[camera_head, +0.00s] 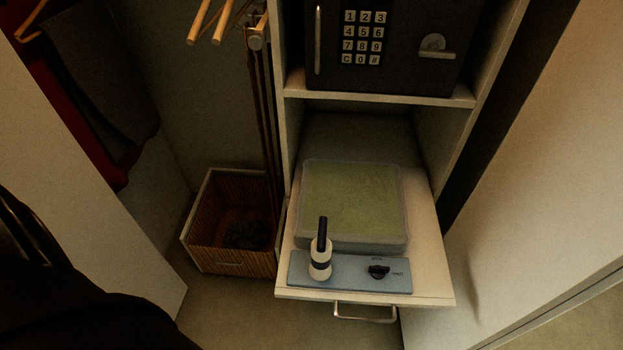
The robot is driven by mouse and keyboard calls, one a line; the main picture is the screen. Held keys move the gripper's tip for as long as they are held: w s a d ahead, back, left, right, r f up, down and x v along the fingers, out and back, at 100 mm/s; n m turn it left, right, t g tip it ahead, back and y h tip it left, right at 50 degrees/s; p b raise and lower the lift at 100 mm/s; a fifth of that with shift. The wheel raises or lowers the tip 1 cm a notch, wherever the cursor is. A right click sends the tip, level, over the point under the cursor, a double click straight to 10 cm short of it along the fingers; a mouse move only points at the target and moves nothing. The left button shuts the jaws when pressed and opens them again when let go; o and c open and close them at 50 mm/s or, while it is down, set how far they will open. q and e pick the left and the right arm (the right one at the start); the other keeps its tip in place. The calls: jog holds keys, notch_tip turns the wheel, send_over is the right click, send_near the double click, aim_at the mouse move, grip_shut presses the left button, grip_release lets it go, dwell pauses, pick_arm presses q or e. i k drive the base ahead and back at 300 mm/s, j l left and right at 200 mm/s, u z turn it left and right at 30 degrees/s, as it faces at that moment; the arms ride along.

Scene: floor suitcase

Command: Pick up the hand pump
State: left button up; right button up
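The hand pump (321,257) looks like a small white cylinder with a dark band and a dark handle on top. It stands upright on the left part of a flat blue-grey board (340,283). The board lies at the front of a pulled-out white shelf (435,288). A dark knob (378,271) sits on the board to the right of the pump, with small lettering beside it. Neither of my grippers shows in the head view. Dark shapes at the lower left are too dim to make out.
A clear container (352,203) with a green top lies behind the board. A black keypad safe (390,45) stands on the shelf above. A wicker basket (205,258) with dark contents is on the floor to the left. A metal handle (365,317) juts from the pulled-out shelf's front.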

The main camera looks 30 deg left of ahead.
aim_at(321, 269)
jog(key=u, duration=0.85)
